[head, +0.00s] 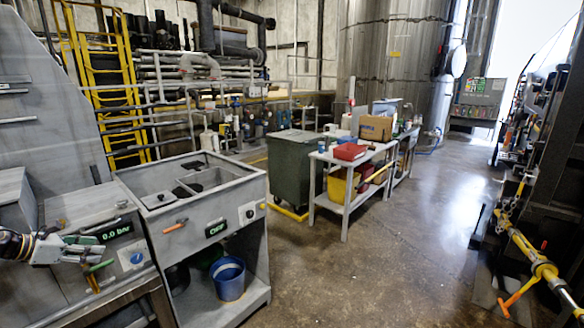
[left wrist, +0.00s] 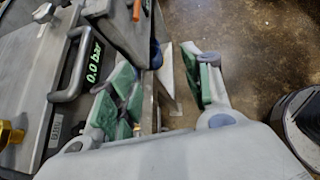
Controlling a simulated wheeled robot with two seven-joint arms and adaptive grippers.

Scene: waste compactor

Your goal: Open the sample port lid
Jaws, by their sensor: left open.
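A grey panel, apparently the sample port lid (left wrist: 35,75), lies at the left of the left wrist view. It has a grey bar handle (left wrist: 74,92) along its right side, next to a green "0.0 bar" readout (left wrist: 94,60). In the head view the readout (head: 116,231) is on the sloped front of the grey machine at the left. My left gripper (head: 98,253) is in front of that machine, just below the readout. In the left wrist view its green-padded fingers (left wrist: 163,92) are apart with nothing between them. The handle is left of the fingers, not between them.
A grey sorting station (head: 232,192) with an orange handle (head: 175,225) and a blue bucket (head: 228,277) stands right of the machine. A green bin (head: 302,165) and a cart (head: 350,172) are beyond. The floor (head: 400,235) at centre right is clear.

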